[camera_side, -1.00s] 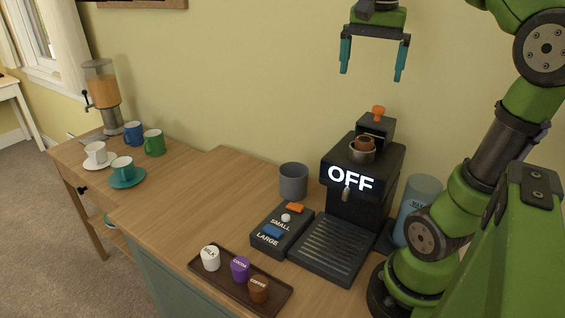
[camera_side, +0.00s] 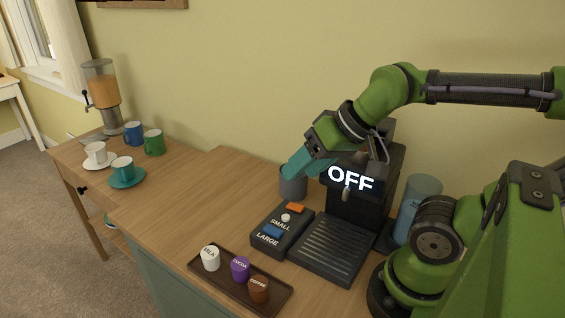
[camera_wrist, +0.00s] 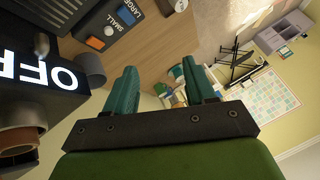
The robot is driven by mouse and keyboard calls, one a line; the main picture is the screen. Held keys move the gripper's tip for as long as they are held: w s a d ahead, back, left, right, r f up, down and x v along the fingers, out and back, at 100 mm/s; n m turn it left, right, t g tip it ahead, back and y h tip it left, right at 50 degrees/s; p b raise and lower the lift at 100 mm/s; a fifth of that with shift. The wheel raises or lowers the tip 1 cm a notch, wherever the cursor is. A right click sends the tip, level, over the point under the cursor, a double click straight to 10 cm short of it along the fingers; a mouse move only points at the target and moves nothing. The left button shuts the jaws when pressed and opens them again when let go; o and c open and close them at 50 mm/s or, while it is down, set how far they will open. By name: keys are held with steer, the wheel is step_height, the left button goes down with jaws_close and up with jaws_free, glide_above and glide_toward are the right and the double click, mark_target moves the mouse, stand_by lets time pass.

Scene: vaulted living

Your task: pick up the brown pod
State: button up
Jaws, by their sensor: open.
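The brown pod (camera_side: 259,289), labelled COFFEE, stands upright at the right end of the dark tray (camera_side: 204,268) at the counter's front. A purple COCOA pod (camera_side: 240,268) and a white MILK pod (camera_side: 210,258) stand beside it in the tray. My gripper (camera_side: 292,168) is above the grey cup, in front of the coffee machine, well above and behind the brown pod. In the wrist view, its teal fingers (camera_wrist: 161,88) are apart with nothing between them.
The coffee machine (camera_side: 352,206) reads OFF; a brown pod-like piece (camera_wrist: 18,141) shows at its top in the wrist view. A button box (camera_side: 282,232) and grey cup (camera_side: 292,187) stand left of it. Coloured mugs (camera_side: 154,143) and a dispenser (camera_side: 104,95) are farther left.

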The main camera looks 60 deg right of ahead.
steer(key=w+d+r+g+h, duration=0.25)
steer(key=d+r, duration=0.45)
steer(key=d, duration=0.6)
steer(key=s+d+r+n+g, duration=0.45)
steer(key=s+r, duration=0.35)
steer(key=r, duration=0.2)
steer(key=shift+n+y, duration=0.25)
steer(key=shift+n, duration=0.1)
steer(key=f, duration=1.1)
steer(key=a+f, duration=0.1)
steer(key=f, duration=0.4)
steer(key=shift+w+f, duration=0.2)
steer(key=shift+w, duration=0.15)
steer(key=shift+c, duration=0.3)
